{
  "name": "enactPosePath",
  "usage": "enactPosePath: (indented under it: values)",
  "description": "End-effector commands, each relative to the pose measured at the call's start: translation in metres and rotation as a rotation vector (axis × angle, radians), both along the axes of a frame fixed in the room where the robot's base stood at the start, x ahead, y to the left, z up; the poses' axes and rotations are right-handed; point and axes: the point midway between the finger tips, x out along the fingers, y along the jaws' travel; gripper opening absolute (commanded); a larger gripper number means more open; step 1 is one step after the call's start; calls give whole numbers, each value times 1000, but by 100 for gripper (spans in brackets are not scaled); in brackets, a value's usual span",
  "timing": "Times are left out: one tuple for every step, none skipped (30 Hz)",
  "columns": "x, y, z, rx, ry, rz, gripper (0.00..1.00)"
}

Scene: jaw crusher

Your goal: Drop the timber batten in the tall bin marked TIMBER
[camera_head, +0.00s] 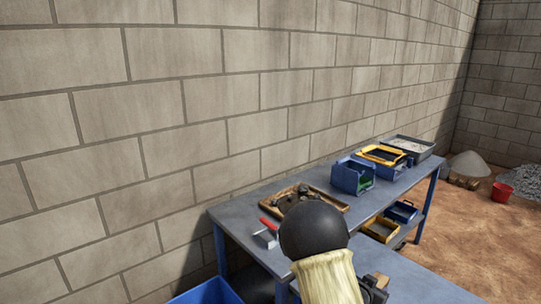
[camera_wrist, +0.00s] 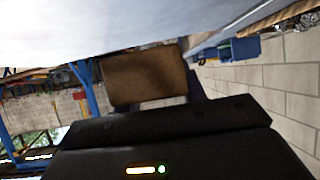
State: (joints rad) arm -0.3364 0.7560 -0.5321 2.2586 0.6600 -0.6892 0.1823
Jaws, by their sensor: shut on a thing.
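My gripper (camera_wrist: 148,88) shows in the wrist view, with its dark body across the bottom. It is shut on a brown, wood-coloured block, the timber batten (camera_wrist: 146,76), whose near face sits between the fingers. The batten's full length is hidden. No bin with a readable TIMBER mark shows in either view.
A blue-grey workbench (camera_head: 378,194) runs along the block wall. It carries a brown tray (camera_head: 341,205) of dark lumps, a red-handled tool (camera_head: 268,227), a blue bin (camera_head: 351,177) and further trays. A blue container (camera_head: 207,293) stands lower left. Bare ground lies right.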

Motion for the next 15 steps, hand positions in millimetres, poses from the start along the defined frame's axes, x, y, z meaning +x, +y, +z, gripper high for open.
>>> enactPosePath:
  values:
    - [1, 3, 2, 2, 3, 34, 17]
    - [2, 7, 0, 1, 3, 61, 17]
    - [4, 12, -2, 2, 4, 98, 17]
    - [5, 17, -4, 1, 6, 129, 17]
    - [6, 22, -6, 2, 6, 161, 17]
    - [7, 29, -10, 2, 5, 206, 17]
    - [8, 35, -12, 4, 5, 241, 17]
    - [9, 42, -16, 2, 7, 280, 17]
    - [9, 52, -20, 4, 7, 333, 17]
    - [9, 60, -24, 3, 7, 376, 17]
    - [8, 69, -28, 3, 8, 420, 17]
    - [7, 80, -33, 5, 8, 475, 17]
    - [5, 90, -37, 5, 9, 517, 17]
    - [3, 99, -41, 7, 9, 556, 17]
    - [0, 110, -46, 6, 9, 605, 17]
